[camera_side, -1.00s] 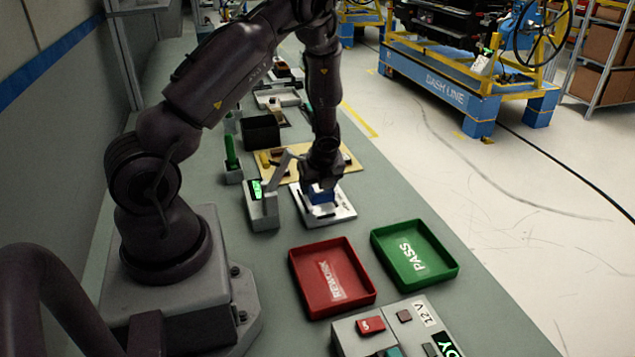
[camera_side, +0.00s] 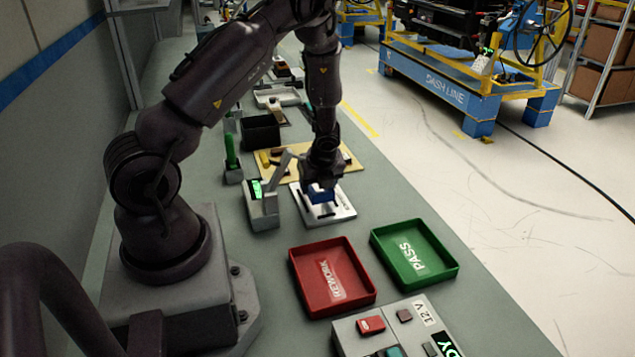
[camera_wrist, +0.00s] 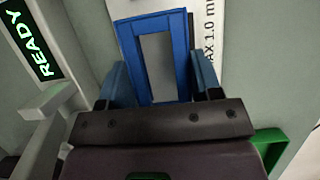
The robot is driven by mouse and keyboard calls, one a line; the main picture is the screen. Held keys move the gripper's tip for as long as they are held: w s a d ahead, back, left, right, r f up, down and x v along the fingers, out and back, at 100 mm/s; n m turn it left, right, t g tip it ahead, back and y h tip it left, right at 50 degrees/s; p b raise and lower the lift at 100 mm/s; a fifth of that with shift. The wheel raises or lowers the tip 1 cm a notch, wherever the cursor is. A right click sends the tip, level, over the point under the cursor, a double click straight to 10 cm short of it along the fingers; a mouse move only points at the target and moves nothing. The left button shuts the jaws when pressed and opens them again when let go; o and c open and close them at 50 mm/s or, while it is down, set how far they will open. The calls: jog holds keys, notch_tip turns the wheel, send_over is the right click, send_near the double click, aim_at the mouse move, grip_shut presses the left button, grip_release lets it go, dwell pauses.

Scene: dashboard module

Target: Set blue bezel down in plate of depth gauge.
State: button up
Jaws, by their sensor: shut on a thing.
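The blue bezel (camera_wrist: 182,28) is a rectangular frame with an open middle. My gripper (camera_wrist: 160,85) is shut on it, with one finger on each side. In the side view the blue bezel (camera_side: 322,196) is under my gripper (camera_side: 318,186), low over the white plate of the depth gauge (camera_side: 342,213). I cannot tell whether it touches the plate. The depth gauge's grey body (camera_side: 263,212) stands just left of the plate, with a green lit display that reads READY in the wrist view (camera_wrist: 30,40).
A red REWORK tray (camera_side: 330,278) and a green PASS tray (camera_side: 414,252) stand in front of the plate. A tan board (camera_side: 350,160) with parts and a black bin (camera_side: 261,132) lie behind. A control box (camera_side: 400,330) is nearest the camera.

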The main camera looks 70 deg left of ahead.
jog(key=shift+f, duration=0.85)
jog(key=o, duration=1)
jog(key=shift+r, duration=0.1)
jog(key=shift+c, duration=0.2)
jog(key=shift+w+d+r, duration=0.15)
jog(key=shift+r, duration=0.2)
jog(key=v, duration=1.2)
jog(key=shift+d, duration=0.1)
jog(key=s+d+r+n+t+h, duration=0.1)
jog(key=s+d+r+n+t, duration=0.1)
jog(key=d+r+n, duration=0.4)
jog(key=s+d+r+n+t+h, duration=0.1)
jog(key=s+d+r+n+h, duration=0.1)
jog(key=s+d+r+n, duration=0.3)
jog(key=s+d+r+n+t+h, duration=0.1)
jog(key=s+d+r+n+t, duration=0.1)
jog(key=s+d+r+n, duration=0.2)
jog(key=shift+s+d+r+n+t, duration=0.1)
jog(key=shift+d+r+n, duration=0.4)
jog(key=shift+d+r, duration=0.4)
jog(key=shift+s+d+r+n+t, duration=0.1)
jog(key=shift+d+r+n, duration=0.5)
jog(key=shift+r, duration=0.45)
jog(key=shift+d+r+n+t, duration=0.1)
jog(key=shift+d+r+n, duration=0.3)
jog(key=shift+d+r, duration=0.55)
